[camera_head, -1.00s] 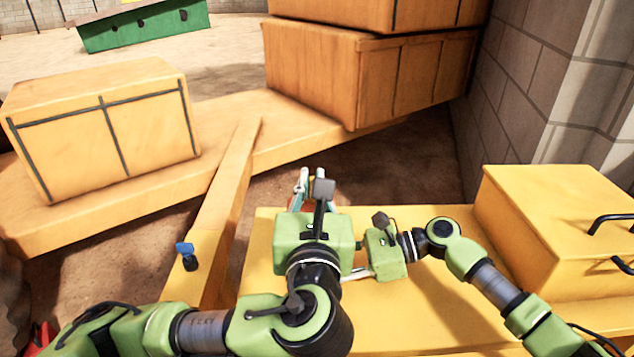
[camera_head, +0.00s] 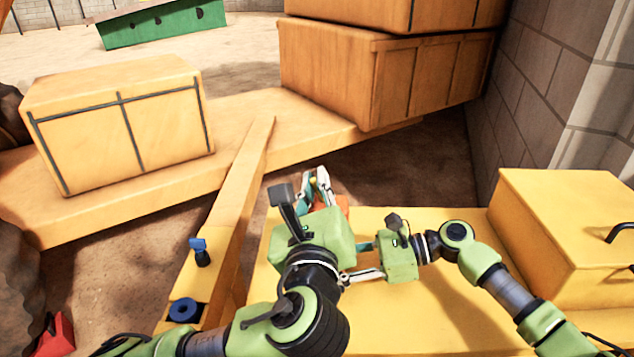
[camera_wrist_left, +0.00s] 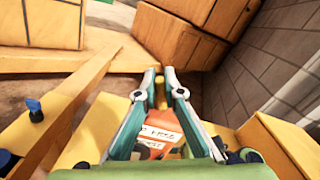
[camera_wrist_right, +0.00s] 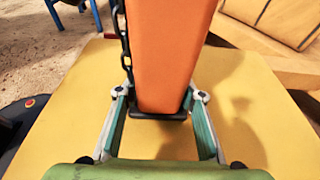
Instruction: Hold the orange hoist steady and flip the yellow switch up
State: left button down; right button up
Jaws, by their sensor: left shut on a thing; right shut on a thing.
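The orange hoist (camera_wrist_right: 170,50) with a dark base stands between the fingers of my right gripper (camera_wrist_right: 158,96), which is closed around it. In the head view my right gripper (camera_head: 362,262) reaches in from the right, and the left wrist hides most of the hoist. An orange edge of the hoist (camera_head: 342,202) shows beyond the left gripper. My left gripper (camera_head: 317,180) is closed on the small yellow switch (camera_wrist_left: 160,88), above the hoist's labelled orange body (camera_wrist_left: 163,128) in the left wrist view. The fingers partly hide the switch.
A yellow surface (camera_head: 430,325) lies under both arms. A yellow box (camera_head: 565,225) with dark handles stands at right. A wooden beam (camera_head: 238,195) with a blue-topped knob (camera_head: 199,250) and a blue ring (camera_head: 184,310) runs at left. Wooden crates (camera_head: 375,75) and a block wall (camera_head: 525,120) stand behind.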

pick_arm(q)
jog(key=c, duration=2.1)
grip_release()
jog(key=shift+c, duration=0.2)
jog(key=shift+s, duration=0.1)
jog(key=s, duration=1.1)
jog(key=shift+s, duration=0.4)
pick_arm(e)
jog(key=o, duration=0.9)
jog(key=shift+d, duration=0.1)
